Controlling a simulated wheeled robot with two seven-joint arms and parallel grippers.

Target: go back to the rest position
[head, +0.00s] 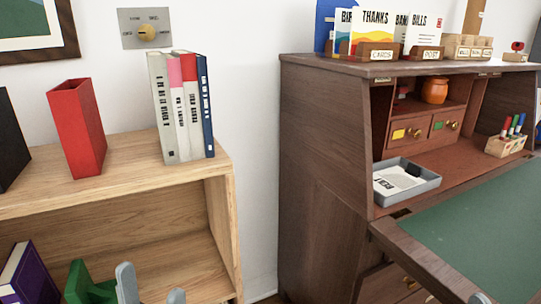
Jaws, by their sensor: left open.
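My left gripper (151,290) shows at the bottom edge, left of centre. Its two grey fingertips stand apart with nothing visible between them, in front of the light wooden shelf (120,219). The rest of this gripper is below the picture. A small grey tip (480,297) at the bottom right, in front of the desk, looks like part of my right gripper. Too little of it shows to tell its jaws.
Books (183,110) and a red holder (77,128) stand on the shelf. A green block (88,286) and purple book (27,275) are inside. Right stands a brown desk (322,170) with a grey tray (407,182) and green writing surface (480,230). A narrow gap separates shelf and desk.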

